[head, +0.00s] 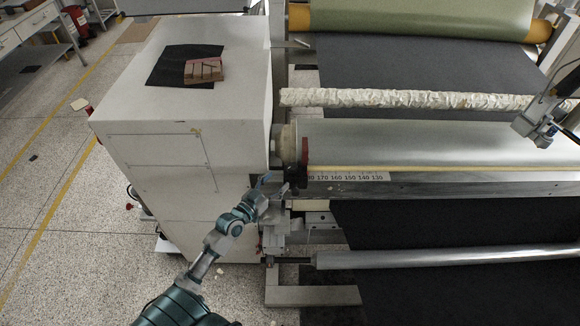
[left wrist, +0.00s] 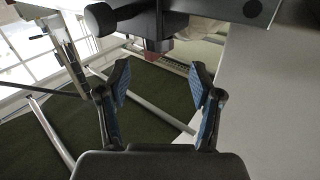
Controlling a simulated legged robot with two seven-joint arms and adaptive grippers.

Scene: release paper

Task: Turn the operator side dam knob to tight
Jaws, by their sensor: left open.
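The operator side dam (head: 303,162) is a dark red and black plate at the left end of the large pale roller in the head view. My left gripper (head: 272,185) is just left of and below it, by the corner of the white cabinet. In the left wrist view my left gripper (left wrist: 160,78) has its two blue-padded fingers spread, with nothing between them. A round black knob (left wrist: 101,19) shows beyond the fingers at the upper left, apart from them. I cannot tell how tight it is. A small red part (left wrist: 154,57) shows beyond the finger gap.
The white cabinet (head: 185,110) stands left of the roller (head: 420,145), with a dark sheet (head: 165,68) and a brown sample on top. A ruler strip (head: 350,177) runs below the roller. A lower metal bar (head: 430,257) crosses at right. Speckled floor lies open at left.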

